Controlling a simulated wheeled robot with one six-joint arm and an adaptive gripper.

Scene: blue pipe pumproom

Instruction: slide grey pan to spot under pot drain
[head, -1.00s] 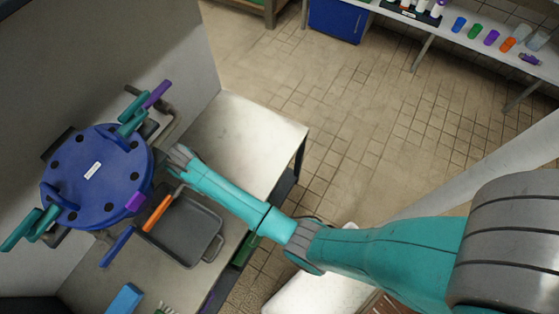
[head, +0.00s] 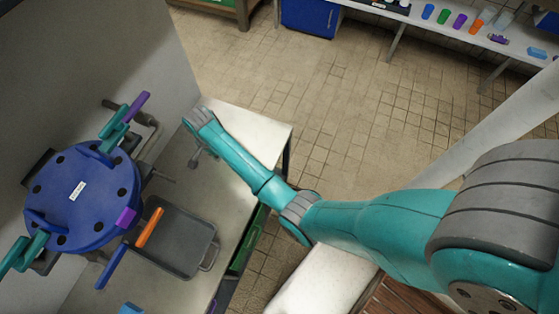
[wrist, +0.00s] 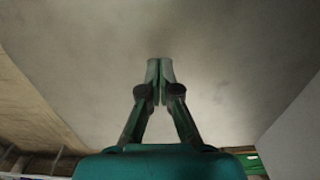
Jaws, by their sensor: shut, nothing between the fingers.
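The grey pan (head: 180,245) is a shallow rectangular tray on the pale worktop, just right of the big blue pot (head: 75,205). Its wire handle (head: 210,257) faces right. An orange lever (head: 150,228) on the pot's side overlaps the pan's left part in the head view. The drain outlet itself and the spot beneath it cannot be made out. My gripper (head: 197,157) is above the worktop, beyond the pan's far edge and apart from it. In the wrist view, my gripper (wrist: 160,78) is shut and empty, with its fingertips against a plain pale surface.
The worktop (head: 250,135) is clear at its far right end. A blue lever (head: 113,267) sticks out near the pan's left corner. A grey wall (head: 90,60) and pipework stand behind the pot. A shelf with coloured cups (head: 460,20) is across the floor.

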